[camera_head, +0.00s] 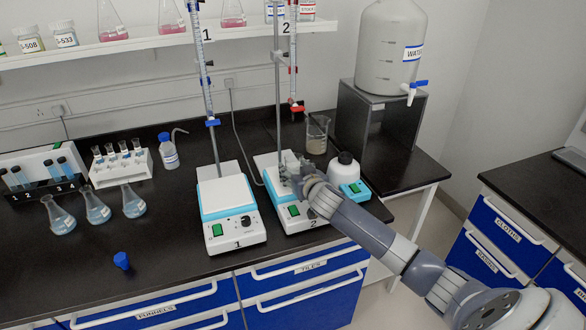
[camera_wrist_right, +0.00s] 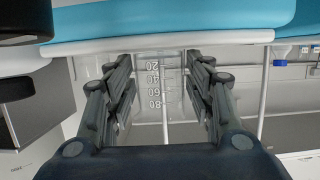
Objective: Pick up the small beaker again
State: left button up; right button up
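The small beaker (camera_wrist_right: 153,85) is clear glass with white marks from 20 to 80. In the right wrist view it is upside down, its base end near the white plate edge of a blue-sided stirrer. The fingers of my right gripper (camera_wrist_right: 160,80) lie on both sides of it; whether they press on the glass I cannot tell. In the head view my right gripper (camera_head: 296,178) is over the plate of stirrer 2 (camera_head: 303,212), and it and the arm largely hide the small beaker. My left gripper is not in view.
A larger beaker (camera_head: 317,134) stands behind stirrer 2. A white bottle (camera_head: 346,168) is just right of my gripper. Burette stands rise behind stirrer 1 (camera_head: 233,222) and stirrer 2. Flasks (camera_head: 97,208) stand at left. The black bench front is mostly clear.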

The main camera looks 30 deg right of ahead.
jog(key=c, duration=0.6)
jog(key=shift+r, duration=0.1)
